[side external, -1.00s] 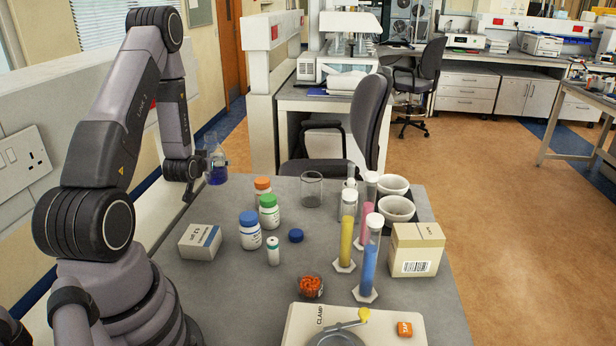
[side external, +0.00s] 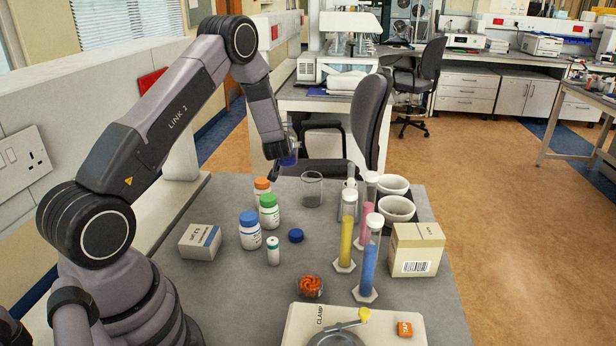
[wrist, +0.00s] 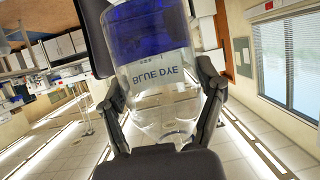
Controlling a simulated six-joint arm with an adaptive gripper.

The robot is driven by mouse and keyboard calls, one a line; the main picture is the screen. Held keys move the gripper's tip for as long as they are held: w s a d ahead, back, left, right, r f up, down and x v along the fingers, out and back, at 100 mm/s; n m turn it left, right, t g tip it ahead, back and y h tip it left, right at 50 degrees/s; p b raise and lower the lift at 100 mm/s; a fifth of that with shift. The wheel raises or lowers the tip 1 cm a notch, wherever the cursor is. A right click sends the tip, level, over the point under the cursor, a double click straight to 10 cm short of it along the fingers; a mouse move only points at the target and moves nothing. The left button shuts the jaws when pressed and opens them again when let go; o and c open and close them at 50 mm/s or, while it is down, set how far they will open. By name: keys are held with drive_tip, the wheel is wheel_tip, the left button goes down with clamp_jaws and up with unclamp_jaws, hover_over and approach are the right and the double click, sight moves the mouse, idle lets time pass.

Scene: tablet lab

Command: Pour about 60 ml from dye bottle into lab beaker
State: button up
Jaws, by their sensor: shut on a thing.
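The dye bottle (wrist: 160,70) is clear, labelled BLUE DYE, and has dark blue liquid inside. In the wrist view it sits between the two fingers of my gripper (wrist: 165,110), which is shut on it. In the side view the bottle (side external: 289,152) is mostly hidden behind my wrist; only a strip of blue and clear glass shows. My gripper (side external: 282,165) holds it up, above and to the left of the lab beaker. The lab beaker (side external: 312,188) is clear, looks empty and stands upright near the far edge of the table.
A blue cap (side external: 296,236) lies on the grey table (side external: 240,300). White bottles with orange, green (side external: 269,210) and blue lids stand left of it. Tall coloured cylinders (side external: 370,265), bowls (side external: 394,207) and a carton (side external: 416,250) stand to the right.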

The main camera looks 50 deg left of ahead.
drive_tip(key=w+d, duration=1.1)
drive_tip(key=d, duration=0.2)
drive_tip(key=shift+w+d+r+m+t, duration=0.2)
drive_tip(key=shift+d+r+m+t, duration=0.05)
drive_tip(key=shift+r+m+t, duration=0.2)
drive_tip(key=shift+r+n+h, duration=0.1)
drive_tip(key=shift+n+h, duration=0.15)
drive_tip(key=shift+h, duration=0.15)
drive_tip(key=shift+s+a+f+n+t+h, duration=0.15)
drive_tip(key=shift+f+n+t+h, duration=0.25)
drive_tip(key=shift+n+t+h, duration=0.9)
drive_tip(key=shift+s+a+f+n+t+h, duration=0.1)
drive_tip(key=shift+a+f+n+t+h, duration=0.25)
drive_tip(key=shift+n+h, duration=1.05)
drive_tip(key=shift+s+f+n+t+h, duration=0.1)
drive_tip(key=shift+f+n+t+h, duration=0.5)
drive_tip(key=shift+n, duration=1.5)
